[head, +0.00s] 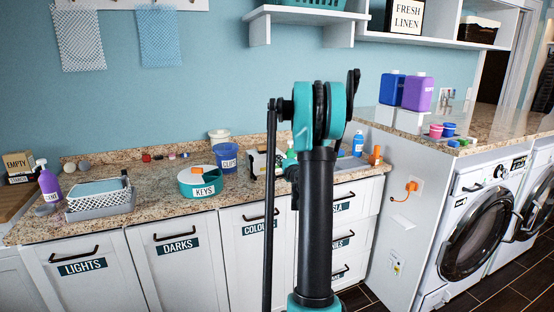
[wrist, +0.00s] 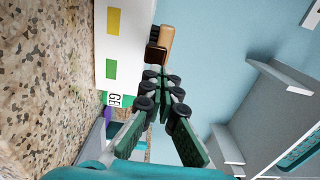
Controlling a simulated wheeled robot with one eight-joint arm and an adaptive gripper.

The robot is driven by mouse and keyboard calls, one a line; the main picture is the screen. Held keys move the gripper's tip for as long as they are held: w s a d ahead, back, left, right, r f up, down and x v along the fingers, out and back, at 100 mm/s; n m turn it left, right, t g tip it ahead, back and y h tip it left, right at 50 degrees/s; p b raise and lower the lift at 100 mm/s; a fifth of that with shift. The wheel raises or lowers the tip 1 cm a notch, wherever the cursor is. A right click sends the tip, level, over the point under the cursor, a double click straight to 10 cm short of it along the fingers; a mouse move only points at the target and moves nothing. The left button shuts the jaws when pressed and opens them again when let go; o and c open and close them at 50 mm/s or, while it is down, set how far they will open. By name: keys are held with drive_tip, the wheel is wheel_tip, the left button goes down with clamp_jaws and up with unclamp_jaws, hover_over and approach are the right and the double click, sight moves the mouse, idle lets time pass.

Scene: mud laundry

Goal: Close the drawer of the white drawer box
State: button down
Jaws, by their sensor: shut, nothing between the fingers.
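The white drawer box (wrist: 122,40) stands on the granite counter in the wrist view, with a yellow and a green patch on its visible face. In the head view a small white box (head: 254,162), probably the same one, is partly hidden behind my arm. I cannot make out for sure which part is the drawer or how far it stands out. My gripper (wrist: 158,76) is shut and empty in the wrist view, its tips close to the box's end and a dark brown and tan item (wrist: 160,45). Whether they touch is unclear. My arm hides the gripper in the head view.
The granite counter (head: 150,190) also bears a teal KEYS tin (head: 200,184), a blue CLIPS cup (head: 227,158), a blue bottle (head: 358,144) and an orange item (head: 375,155). A shelf (head: 300,14) hangs above; it also shows in the wrist view (wrist: 275,85).

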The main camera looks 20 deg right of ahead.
drive_tip(key=s, duration=0.9)
drive_tip(key=s+a+f+n+g+y, duration=0.2)
drive_tip(key=s+a+f+n+g, duration=0.25)
drive_tip(key=a, duration=0.55)
drive_tip(key=s+a+f+n+g+y, duration=0.25)
drive_tip(key=s+a+n, duration=0.45)
drive_tip(key=a, duration=0.4)
drive_tip(key=s+f+n+g+h, duration=0.2)
drive_tip(key=s+f, duration=0.3)
drive_tip(key=s, duration=0.7)
drive_tip(key=s+f+n+g+h, duration=0.3)
drive_tip(key=s+f, duration=0.3)
drive_tip(key=s, duration=0.6)
drive_tip(key=shift+s+d+f+n+g, duration=0.3)
drive_tip(key=shift+n+g, duration=0.25)
drive_tip(key=shift+g, duration=0.35)
drive_tip(key=c, duration=2.2)
unclamp_jaws()
drive_tip(key=shift+w, duration=0.1)
